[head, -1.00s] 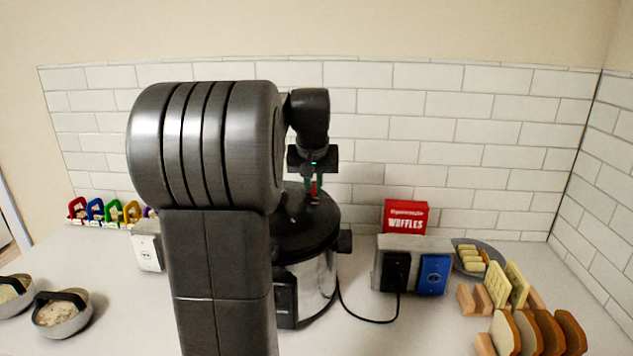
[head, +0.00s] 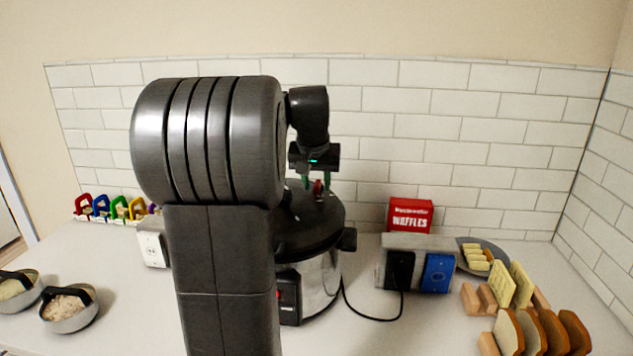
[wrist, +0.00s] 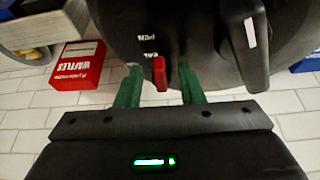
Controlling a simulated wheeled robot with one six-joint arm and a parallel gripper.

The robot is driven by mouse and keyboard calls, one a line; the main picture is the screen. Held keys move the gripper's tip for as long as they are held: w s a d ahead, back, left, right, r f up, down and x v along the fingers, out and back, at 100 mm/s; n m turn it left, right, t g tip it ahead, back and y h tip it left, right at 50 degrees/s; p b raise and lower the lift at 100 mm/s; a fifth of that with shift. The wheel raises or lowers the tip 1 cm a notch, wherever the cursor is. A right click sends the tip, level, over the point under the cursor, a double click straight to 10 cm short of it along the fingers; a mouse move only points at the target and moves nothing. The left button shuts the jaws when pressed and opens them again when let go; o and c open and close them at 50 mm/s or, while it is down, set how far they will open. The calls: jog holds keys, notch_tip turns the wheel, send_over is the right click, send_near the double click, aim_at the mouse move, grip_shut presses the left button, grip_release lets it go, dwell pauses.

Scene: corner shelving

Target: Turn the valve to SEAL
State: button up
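The red valve (wrist: 159,73) sits on the dark lid (wrist: 120,20) of the pressure cooker; it also shows in the head view (head: 318,190). White lettering is printed on the lid just beside the valve; part of it looks like "SEAL", but it is only partly readable. My gripper (wrist: 160,80) has green fingers, one on each side of the valve, with a visible gap on both sides. It is open and holds nothing. In the head view my gripper (head: 317,183) is over the lid. The cooker's steel body (head: 318,280) is partly hidden behind my arm.
A black lid handle (wrist: 250,45) rises close to the right finger in the wrist view. A red waffle box (head: 410,215), an outlet block (head: 440,243) with a cord, bread slices (head: 540,335) and two bowls (head: 68,308) stand around. A tiled wall (head: 450,110) is behind.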

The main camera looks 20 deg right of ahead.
jog(key=v, duration=1.4)
jog(key=shift+f, duration=0.1)
jog(key=x, duration=1.4)
